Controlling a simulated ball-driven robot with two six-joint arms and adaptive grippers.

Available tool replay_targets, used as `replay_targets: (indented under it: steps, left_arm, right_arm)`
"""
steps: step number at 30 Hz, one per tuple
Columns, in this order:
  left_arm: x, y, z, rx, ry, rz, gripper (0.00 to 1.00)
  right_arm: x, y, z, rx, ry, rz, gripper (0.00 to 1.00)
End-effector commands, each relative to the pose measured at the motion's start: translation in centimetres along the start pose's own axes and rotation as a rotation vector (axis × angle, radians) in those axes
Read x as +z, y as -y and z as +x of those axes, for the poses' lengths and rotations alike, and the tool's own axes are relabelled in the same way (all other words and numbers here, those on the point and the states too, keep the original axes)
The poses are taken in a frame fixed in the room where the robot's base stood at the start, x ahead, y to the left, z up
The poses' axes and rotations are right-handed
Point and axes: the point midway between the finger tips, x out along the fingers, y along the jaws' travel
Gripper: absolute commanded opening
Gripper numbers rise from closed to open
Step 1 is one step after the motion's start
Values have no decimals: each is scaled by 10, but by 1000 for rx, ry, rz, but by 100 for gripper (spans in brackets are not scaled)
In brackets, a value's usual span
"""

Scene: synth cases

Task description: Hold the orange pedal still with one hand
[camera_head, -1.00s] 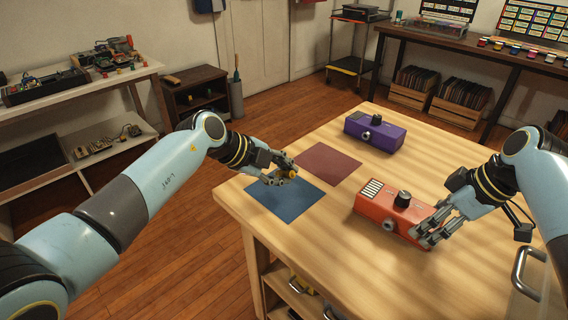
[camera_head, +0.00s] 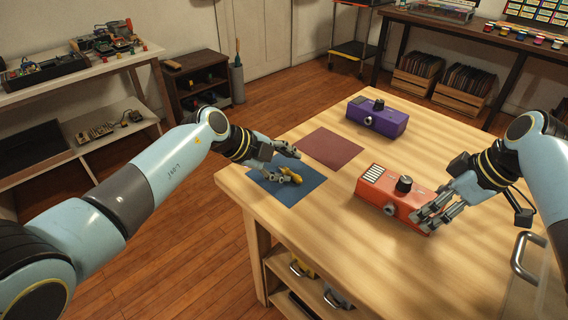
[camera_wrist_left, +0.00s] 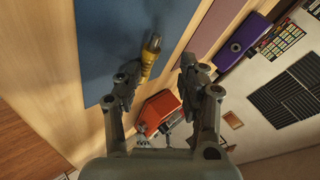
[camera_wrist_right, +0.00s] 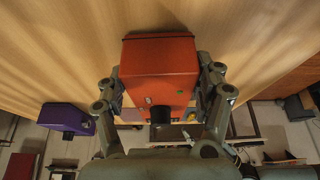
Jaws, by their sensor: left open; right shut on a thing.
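The orange pedal (camera_head: 393,196) stands on the wooden table, with a black knob, a striped panel and a metal jack on its side. My right gripper (camera_head: 428,216) is shut on its right end; in the right wrist view the orange pedal (camera_wrist_right: 158,72) sits between both fingers (camera_wrist_right: 165,92). My left gripper (camera_head: 291,163) is open above the blue mat. A yellow plug with a metal tip (camera_head: 291,177) lies at the blue mat, just below the left fingers. In the left wrist view the yellow plug (camera_wrist_left: 149,58) is between and ahead of the open fingers (camera_wrist_left: 152,80).
A purple pedal (camera_head: 377,117) stands at the table's far side. A dark red mat (camera_head: 332,148) lies beside the blue mat (camera_head: 276,188). A metal handle (camera_head: 524,256) is at the lower right.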

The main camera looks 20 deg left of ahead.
Motion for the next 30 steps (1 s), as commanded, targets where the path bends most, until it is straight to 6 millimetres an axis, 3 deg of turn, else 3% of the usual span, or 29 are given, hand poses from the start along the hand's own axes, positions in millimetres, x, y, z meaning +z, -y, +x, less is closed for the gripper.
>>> replay_targets:
  steps: [8, 21, 30]
  left_arm:
    - [1, 0, -16, -1, 2, 2, 40]
    - [2, -1, -105, 1, 3, 3, 40]
    - [0, 0, -120, 1, 0, -1, 40]
  right_arm:
    - [0, 0, 0, -1, 0, 0, 30]
    - [0, 0, 0, -1, 0, 0, 30]
    - [0, 0, 0, 0, 0, 0, 30]
